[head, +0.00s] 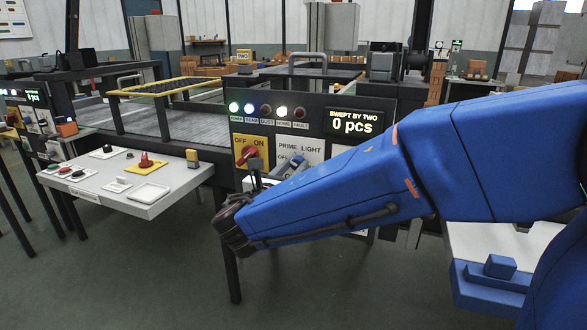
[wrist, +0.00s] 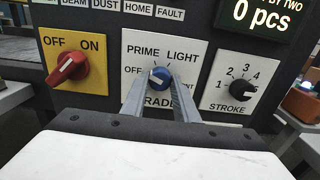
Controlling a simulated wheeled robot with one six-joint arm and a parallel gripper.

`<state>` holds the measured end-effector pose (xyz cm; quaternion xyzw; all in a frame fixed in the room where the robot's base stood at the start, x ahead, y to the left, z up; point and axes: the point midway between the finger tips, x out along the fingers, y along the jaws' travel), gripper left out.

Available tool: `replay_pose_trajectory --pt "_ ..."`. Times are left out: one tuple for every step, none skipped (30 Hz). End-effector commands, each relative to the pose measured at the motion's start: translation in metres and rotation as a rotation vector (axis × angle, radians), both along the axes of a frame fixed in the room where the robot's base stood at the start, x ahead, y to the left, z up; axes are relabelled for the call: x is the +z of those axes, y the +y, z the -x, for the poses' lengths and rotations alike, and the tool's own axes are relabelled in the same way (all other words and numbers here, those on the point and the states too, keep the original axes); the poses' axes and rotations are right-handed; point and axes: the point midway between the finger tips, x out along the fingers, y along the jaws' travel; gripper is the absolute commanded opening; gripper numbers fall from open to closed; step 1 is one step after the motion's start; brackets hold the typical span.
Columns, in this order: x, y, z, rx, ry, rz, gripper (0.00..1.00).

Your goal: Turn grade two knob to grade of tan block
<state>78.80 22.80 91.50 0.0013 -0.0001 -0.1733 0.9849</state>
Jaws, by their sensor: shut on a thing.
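The blue grade knob (wrist: 160,76) sits in the middle of a white plate (wrist: 190,54) marked OFF, PRIME and LIGHT; a lower right label is partly hidden. My gripper (wrist: 158,84) is shut on this knob, one finger on each side. The knob faces roughly upward, but its exact setting is hard to read. In the head view my gripper (head: 262,176) reaches the panel from below, and the arm hides part of it.
A red OFF/ON knob (wrist: 68,69) is left of the grade knob, and a black STROKE knob (wrist: 239,89) is right. A display (head: 354,122) reads 0 pcs.

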Motion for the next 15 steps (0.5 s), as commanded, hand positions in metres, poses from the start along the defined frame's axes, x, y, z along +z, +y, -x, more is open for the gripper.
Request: replay_pose_trajectory --pt "0.0001 0.0001 0.0002 0.000 -0.015 -0.040 0.05" --pt "0.0001 0.0000 0.0001 0.000 -0.024 -0.067 0.05" --pt "0.0001 0.0001 0.0002 0.000 -0.038 -0.103 0.05" --pt "0.0001 0.0000 0.0002 0.000 -0.047 -0.130 0.05" --pt "0.0001 0.0000 0.0002 0.000 -0.057 -0.157 0.05" --pt "0.0001 0.0000 0.0002 0.000 -0.070 -0.193 0.05" --pt "0.0001 0.0000 0.0002 0.000 -0.080 -0.219 0.05" --pt "0.0001 0.0000 0.0002 0.000 -0.089 -0.244 0.05" --pt "0.0001 0.0000 0.0002 0.000 -0.101 -0.279 0.05" --pt "0.0001 -0.0001 0.0003 0.000 -0.111 -0.305 0.05" --pt "0.0001 -0.0001 0.0003 0.000 -0.119 -0.328 0.05" --pt "0.0000 -0.0001 0.0003 0.000 -0.131 -0.360 0.05" --pt "0.0000 -0.0001 0.0003 0.000 -0.139 -0.383 0.05" --pt "0.0000 -0.0001 0.0003 0.000 -0.147 -0.405 0.05" --pt "0.0000 -0.0002 0.0003 0.000 -0.157 -0.433 0.05"
